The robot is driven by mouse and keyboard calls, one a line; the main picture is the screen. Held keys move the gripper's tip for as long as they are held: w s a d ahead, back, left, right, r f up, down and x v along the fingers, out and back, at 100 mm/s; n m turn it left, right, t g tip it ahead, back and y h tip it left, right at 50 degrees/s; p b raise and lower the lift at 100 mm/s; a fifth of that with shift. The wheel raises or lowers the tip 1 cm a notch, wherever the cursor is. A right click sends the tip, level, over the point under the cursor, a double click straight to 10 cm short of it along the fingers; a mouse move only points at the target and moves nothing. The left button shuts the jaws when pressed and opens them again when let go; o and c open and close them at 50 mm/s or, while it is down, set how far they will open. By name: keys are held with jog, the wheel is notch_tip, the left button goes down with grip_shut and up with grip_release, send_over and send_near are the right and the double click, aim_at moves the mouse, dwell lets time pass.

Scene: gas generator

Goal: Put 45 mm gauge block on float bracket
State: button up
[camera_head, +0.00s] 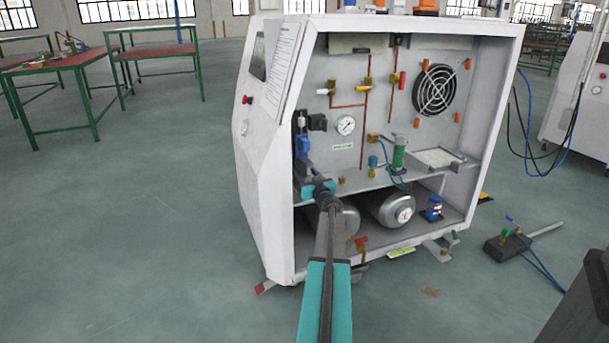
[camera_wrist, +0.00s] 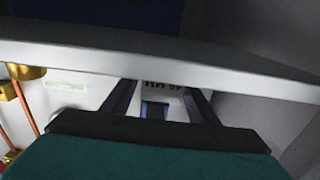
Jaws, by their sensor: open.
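My gripper (camera_head: 303,165) reaches into the left side of the open white generator cabinet, beside a blue part (camera_head: 303,145) and black fittings (camera_head: 317,122). In the wrist view its two dark fingers (camera_wrist: 158,100) are apart. A pale surface marked "45 MM" (camera_wrist: 164,86), seemingly the gauge block, shows between them, with a small bluish rectangle below the lettering. I cannot tell whether the fingers touch it. A pale bar across the wrist view hides part of the fingers. I cannot make out the gauge block or surely identify the float bracket in the head view.
The cabinet's left wall (camera_head: 268,190) is close beside my arm. Inside are a pressure gauge (camera_head: 346,125), a fan (camera_head: 436,90), a green cylinder (camera_head: 399,153), copper pipes and silver tanks (camera_head: 386,207) below. A pedal-like device (camera_head: 515,243) lies on the floor at right.

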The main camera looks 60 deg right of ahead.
jog(key=p+v, duration=0.1)
jog(key=v, duration=1)
jog(key=shift+s+a, duration=0.1)
dwell(0.9)
